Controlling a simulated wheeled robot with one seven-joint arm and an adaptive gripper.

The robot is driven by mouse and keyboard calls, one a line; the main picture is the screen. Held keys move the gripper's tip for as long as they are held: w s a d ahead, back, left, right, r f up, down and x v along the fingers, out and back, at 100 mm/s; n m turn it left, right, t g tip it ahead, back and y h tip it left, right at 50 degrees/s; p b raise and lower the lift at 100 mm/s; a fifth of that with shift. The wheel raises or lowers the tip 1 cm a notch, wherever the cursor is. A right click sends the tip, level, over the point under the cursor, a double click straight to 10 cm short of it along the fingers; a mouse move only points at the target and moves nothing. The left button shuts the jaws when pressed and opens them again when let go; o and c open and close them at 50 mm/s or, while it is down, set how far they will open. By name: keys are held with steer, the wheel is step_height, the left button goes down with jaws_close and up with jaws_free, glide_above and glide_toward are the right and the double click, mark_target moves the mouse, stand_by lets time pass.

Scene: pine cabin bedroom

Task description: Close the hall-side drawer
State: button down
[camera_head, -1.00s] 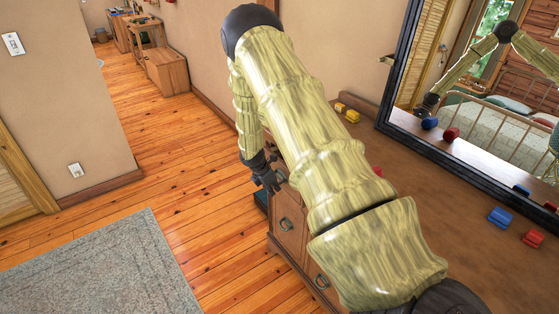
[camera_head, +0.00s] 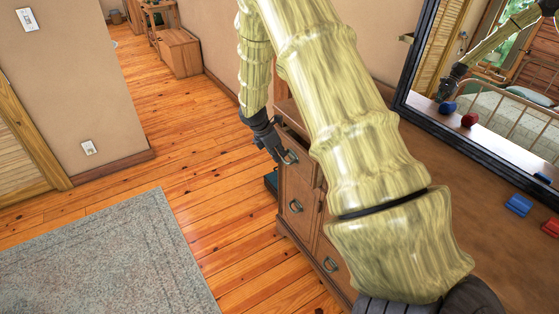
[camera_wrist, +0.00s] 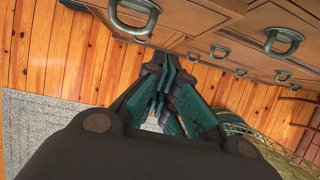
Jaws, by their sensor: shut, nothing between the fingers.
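The wooden dresser (camera_head: 318,225) stands right of the hall floor, partly hidden by my arm. Its hall-side drawer (camera_head: 299,179) is the upper one at the far left end, with a dark metal handle (camera_head: 290,157). A dark gap shows at its top, so it seems to stand a little out; how far I cannot tell. My gripper (camera_head: 279,151) is shut and empty, pointing down at the drawer's front beside the handle. In the wrist view the shut fingers (camera_wrist: 168,72) are close to the dresser front, under a near handle (camera_wrist: 133,18). Whether they touch is unclear.
A lower drawer handle (camera_head: 295,206) is below. A grey rug (camera_head: 110,260) and clear wood floor (camera_head: 190,170) lie to the left. A wall edge (camera_head: 145,80) stands beyond.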

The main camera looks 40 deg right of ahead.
step_height(320, 180, down, 10)
steer(key=d+g+h+b, duration=0.25)
steer(key=h+b, duration=0.45)
steer(key=b, duration=0.7)
steer(key=w+a+f+h+b, duration=0.3)
steer(key=a+h+b, duration=0.1)
steer(key=a+b, duration=0.2)
steer(key=w+a+f+h+b, duration=0.3)
steer(key=a+h+b, duration=0.1)
steer(key=a+b, duration=0.2)
steer(key=x, duration=1.4)
steer(key=shift+d+r, duration=0.15)
steer(key=shift+r, duration=0.3)
steer(key=shift+w, duration=0.1)
